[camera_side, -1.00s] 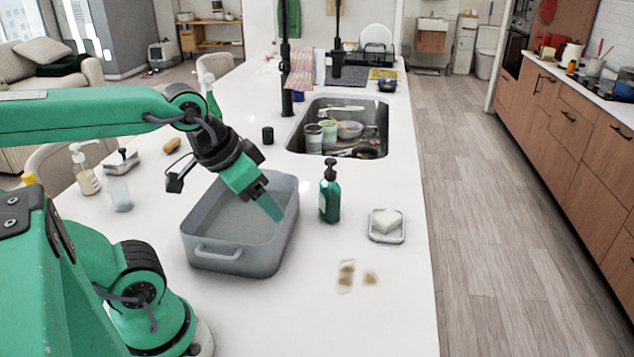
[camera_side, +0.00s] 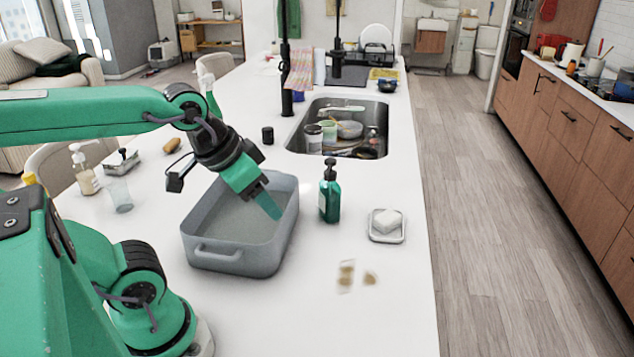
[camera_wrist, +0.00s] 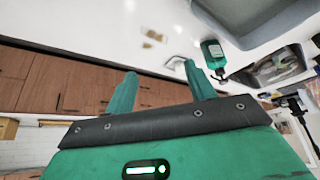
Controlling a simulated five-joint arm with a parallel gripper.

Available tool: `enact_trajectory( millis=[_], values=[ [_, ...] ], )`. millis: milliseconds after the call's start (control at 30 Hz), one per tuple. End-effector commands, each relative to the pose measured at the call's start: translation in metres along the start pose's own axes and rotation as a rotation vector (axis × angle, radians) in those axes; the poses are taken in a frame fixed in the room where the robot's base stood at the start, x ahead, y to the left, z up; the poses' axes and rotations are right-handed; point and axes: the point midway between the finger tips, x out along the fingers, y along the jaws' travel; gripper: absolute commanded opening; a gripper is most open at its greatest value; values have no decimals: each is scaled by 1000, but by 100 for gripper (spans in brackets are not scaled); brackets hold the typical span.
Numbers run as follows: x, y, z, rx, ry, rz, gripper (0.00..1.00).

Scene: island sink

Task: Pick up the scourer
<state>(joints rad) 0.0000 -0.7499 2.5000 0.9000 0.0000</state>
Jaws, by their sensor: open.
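No object is clearly recognisable as the scourer. A small tan-brown item (camera_side: 172,145) lies on the white counter at the left, beyond the grey basin, but I cannot tell whether it is the scourer. My gripper (camera_side: 270,208) is tilted down over the grey basin (camera_side: 230,256), away from that item. The basin's visible floor looks bare; its near-left part is hidden by the wall. In the wrist view my gripper (camera_wrist: 160,82) has its two green fingers spread apart with nothing between them.
A green pump bottle (camera_side: 330,195) stands right of the basin; it also shows in the wrist view (camera_wrist: 214,54). A soap dish (camera_side: 386,238) and brown marks (camera_side: 347,274) lie farther right. A glass (camera_side: 120,196) and pump bottle (camera_side: 84,172) stand left. The sink (camera_side: 372,118) holds dishes.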

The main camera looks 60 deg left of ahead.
Motion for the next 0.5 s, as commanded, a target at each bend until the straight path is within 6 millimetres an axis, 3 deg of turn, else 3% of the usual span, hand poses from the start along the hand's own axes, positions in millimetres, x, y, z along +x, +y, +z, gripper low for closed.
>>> enact_trajectory(
  millis=[267, 500],
  values=[
    [0, 0, -6, -1, -6, -1, 55],
    [0, -2, -33, -7, -42, -3, 55]
  ],
)
